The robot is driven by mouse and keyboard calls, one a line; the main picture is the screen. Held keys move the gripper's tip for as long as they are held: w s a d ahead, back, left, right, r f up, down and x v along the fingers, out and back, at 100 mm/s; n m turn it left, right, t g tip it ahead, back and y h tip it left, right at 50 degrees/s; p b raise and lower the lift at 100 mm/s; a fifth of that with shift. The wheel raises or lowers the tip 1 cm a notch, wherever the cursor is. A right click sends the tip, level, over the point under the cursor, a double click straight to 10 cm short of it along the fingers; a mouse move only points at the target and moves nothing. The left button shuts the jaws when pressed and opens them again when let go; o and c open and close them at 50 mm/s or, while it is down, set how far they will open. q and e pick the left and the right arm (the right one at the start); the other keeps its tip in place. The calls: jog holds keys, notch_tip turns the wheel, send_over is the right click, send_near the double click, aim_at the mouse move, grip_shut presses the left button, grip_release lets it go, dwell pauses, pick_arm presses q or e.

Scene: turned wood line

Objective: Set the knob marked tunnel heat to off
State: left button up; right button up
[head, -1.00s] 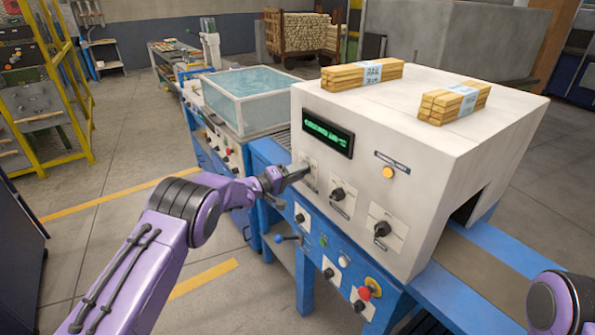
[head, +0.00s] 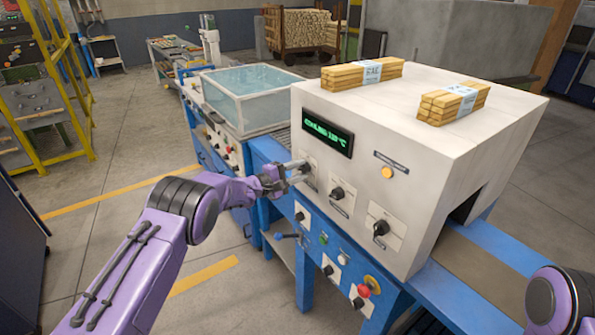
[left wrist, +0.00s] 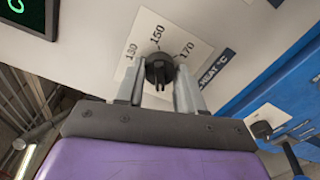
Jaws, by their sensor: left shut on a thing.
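The left knob on the white tunnel housing (head: 443,160) is black and round, and my gripper mostly hides it in the head view. In the left wrist view the knob (left wrist: 158,68) sits on a white plate reading 130, 150 and 170. A dark label (left wrist: 213,73) beside it ends in "HEAT °C"; its start is hidden. No "off" mark is visible there. My left gripper (left wrist: 158,90) has its two fingers on either side of this knob, shut on it. My right gripper is not in view.
Two more black knobs (head: 337,194) (head: 381,228) sit to the right on the same face. A green-lit display (head: 327,132) is above and an amber lamp (head: 388,172) to the right. A red button (head: 364,290) is on the blue lower panel. Wood bundles (head: 362,75) lie on top.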

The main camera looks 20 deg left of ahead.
pick_arm(q)
jog(key=shift+f, duration=0.1)
dwell(0.3)
jog(key=o, duration=1)
jog(key=shift+o, duration=0.2)
jog(key=b+v, duration=0.2)
jog(key=v, duration=0.8)
jog(key=shift+s+a, duration=0.25)
